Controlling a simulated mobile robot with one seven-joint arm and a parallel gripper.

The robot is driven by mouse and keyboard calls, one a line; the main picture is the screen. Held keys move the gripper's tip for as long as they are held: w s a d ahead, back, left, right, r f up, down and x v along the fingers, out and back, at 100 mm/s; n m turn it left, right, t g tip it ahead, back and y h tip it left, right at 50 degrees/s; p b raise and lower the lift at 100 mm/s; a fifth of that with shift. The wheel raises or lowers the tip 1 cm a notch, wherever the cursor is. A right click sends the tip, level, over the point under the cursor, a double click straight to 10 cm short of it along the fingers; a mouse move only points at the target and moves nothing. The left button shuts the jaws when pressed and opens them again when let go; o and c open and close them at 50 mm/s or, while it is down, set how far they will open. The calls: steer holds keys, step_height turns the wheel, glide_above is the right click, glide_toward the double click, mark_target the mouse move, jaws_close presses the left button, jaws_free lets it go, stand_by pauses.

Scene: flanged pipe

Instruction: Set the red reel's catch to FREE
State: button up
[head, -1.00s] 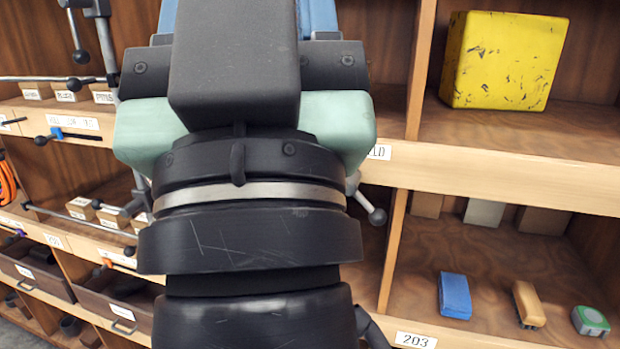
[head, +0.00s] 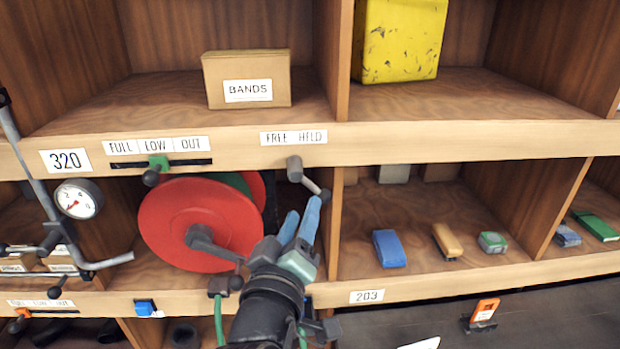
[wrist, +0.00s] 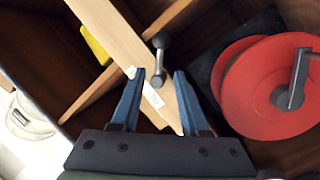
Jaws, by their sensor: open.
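The red reel (head: 190,225) sits in the bay under shelf label 320, with a grey crank on its face. It also shows at the right of the wrist view (wrist: 262,88). Its catch (head: 311,181) is a short grey lever on the shelf edge under the FREE and HELD labels (head: 293,137). The lever slants down to the right, toward the HELD side, ending in a dark knob. My gripper (head: 302,207) is open and empty, its blue fingers pointing up just below the catch. In the wrist view the catch (wrist: 159,58) appears between and beyond the fingertips; contact cannot be told.
A slider (head: 158,165) on a FULL/LOW/OUT strip is left of the catch. A gauge (head: 78,199) and grey pipework stand at the left. A wooden divider (head: 335,225) is close right of my fingers. A BANDS box (head: 247,80) and yellow block (head: 397,40) are above.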

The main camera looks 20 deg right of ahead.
mark_target(310, 188)
steer(key=p+x, duration=0.2)
steer(key=x, duration=0.6)
steer(key=shift+w+d+p, duration=0.1)
steer(key=shift+w+p, duration=0.2)
jaws_close()
stand_by(1.1)
